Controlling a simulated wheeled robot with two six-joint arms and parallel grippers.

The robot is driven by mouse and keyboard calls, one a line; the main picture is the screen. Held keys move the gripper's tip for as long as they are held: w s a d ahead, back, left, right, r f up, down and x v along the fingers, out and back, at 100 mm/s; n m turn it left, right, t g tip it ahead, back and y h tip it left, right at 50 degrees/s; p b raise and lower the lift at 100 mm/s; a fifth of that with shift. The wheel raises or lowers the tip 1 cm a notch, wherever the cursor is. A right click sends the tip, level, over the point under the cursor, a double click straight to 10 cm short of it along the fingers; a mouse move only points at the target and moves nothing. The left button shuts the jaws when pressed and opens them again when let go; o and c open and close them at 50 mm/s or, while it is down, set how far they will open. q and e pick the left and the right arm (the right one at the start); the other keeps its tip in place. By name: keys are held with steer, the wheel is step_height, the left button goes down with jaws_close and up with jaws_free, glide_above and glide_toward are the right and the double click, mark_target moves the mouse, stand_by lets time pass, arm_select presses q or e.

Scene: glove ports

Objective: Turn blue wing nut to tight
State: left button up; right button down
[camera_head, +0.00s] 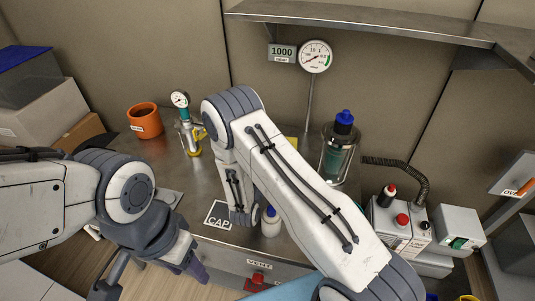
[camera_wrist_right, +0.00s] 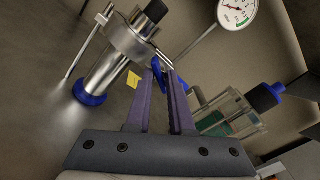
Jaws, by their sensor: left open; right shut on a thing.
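In the right wrist view, my right gripper (camera_wrist_right: 160,75) is shut on the blue wing nut (camera_wrist_right: 186,86). A metal clamp ring (camera_wrist_right: 128,42) around a shiny metal cylinder (camera_wrist_right: 108,68) lies just past the fingertips. The cylinder has a blue end and a black top. In the head view, my right arm hides its gripper and the nut. My left gripper (camera_head: 187,270) is open and empty at the lower left, in front of the bench.
A clear vessel with green contents (camera_wrist_right: 222,122) stands close right of my right gripper; it also shows in the head view (camera_head: 337,160). A metal shelf (camera_head: 380,24) hangs above.

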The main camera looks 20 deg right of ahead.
steer(key=shift+s+f+m+b, duration=0.1)
steer(key=shift+m+b, duration=4.3)
steer(key=shift+m, duration=1.6)
steer(key=shift+d, duration=0.1)
steer(key=c, duration=0.8)
jaws_free()
